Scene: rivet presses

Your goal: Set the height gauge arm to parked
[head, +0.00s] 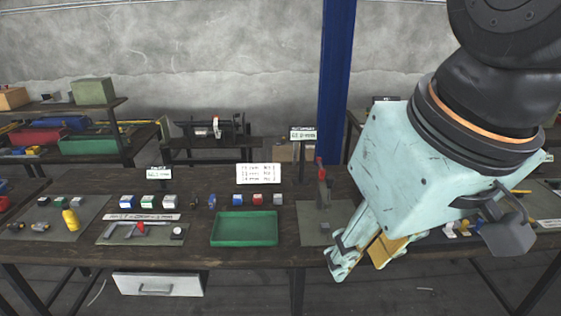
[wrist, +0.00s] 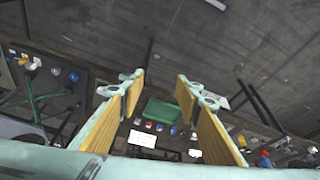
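What looks like the height gauge (head: 322,188) is a dark upright post with a red part at its top, standing on a grey plate (head: 313,234) right of the green tray. The angle of its arm is too small to make out. My gripper (head: 358,258) hangs in front of the bench, to the right of and nearer than the gauge, apart from it. In the wrist view my gripper (wrist: 160,84) has its two yellow-padded fingers wide apart with nothing between them. My gripper hides part of the bench right of the gauge.
A green tray (head: 244,229) sits mid-bench, with several small coloured blocks behind it. A white card (head: 258,173) and a small display (head: 303,134) stand at the back. A blue column (head: 335,80) rises behind. A caliper (head: 128,230) and a yellow bottle (head: 71,220) lie left.

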